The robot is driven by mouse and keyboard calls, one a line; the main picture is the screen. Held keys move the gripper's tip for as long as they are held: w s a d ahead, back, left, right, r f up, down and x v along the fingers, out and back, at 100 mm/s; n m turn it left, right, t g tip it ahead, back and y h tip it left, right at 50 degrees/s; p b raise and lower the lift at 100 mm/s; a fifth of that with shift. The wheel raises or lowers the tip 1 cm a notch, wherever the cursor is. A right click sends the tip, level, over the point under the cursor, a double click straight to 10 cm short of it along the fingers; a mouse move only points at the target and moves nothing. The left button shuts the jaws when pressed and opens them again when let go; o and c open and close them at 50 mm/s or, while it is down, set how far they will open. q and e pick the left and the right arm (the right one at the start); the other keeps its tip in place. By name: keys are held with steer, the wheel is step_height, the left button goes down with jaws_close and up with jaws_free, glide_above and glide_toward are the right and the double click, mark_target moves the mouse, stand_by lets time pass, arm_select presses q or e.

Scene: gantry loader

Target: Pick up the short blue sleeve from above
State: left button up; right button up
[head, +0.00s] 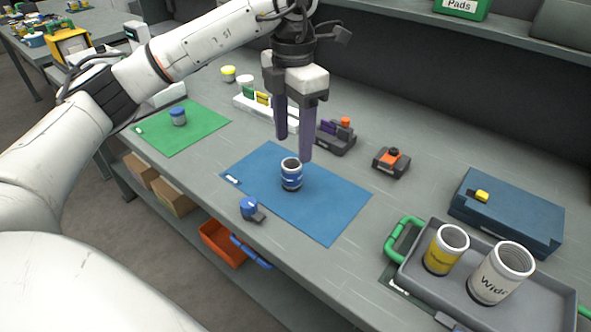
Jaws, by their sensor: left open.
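A short blue sleeve (291,181) with a pale rim and a dark hollow top stands upright on the blue mat (329,208). My left gripper (294,148) points down just above the sleeve, slightly toward its far side. Its two purple-grey fingers are apart with nothing between them. The right fingertip comes close to the sleeve's rim in the picture; I cannot tell whether they touch. My right gripper is not in view.
A green mat (200,126) holds a small blue jar (178,117). A blue-capped item (249,208) lies by the blue mat's front edge. A grey tray (545,303) at right holds a yellow sleeve (441,262) and a larger white sleeve (491,286). Small devices stand behind the mat.

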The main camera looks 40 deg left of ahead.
mark_target(292, 167)
arm_select(q)
steer(key=f, duration=0.8)
steer(key=shift+w+a+p, duration=0.1)
steer(key=shift+a+p, duration=0.15)
steer(key=shift+p, duration=0.1)
jaws_close()
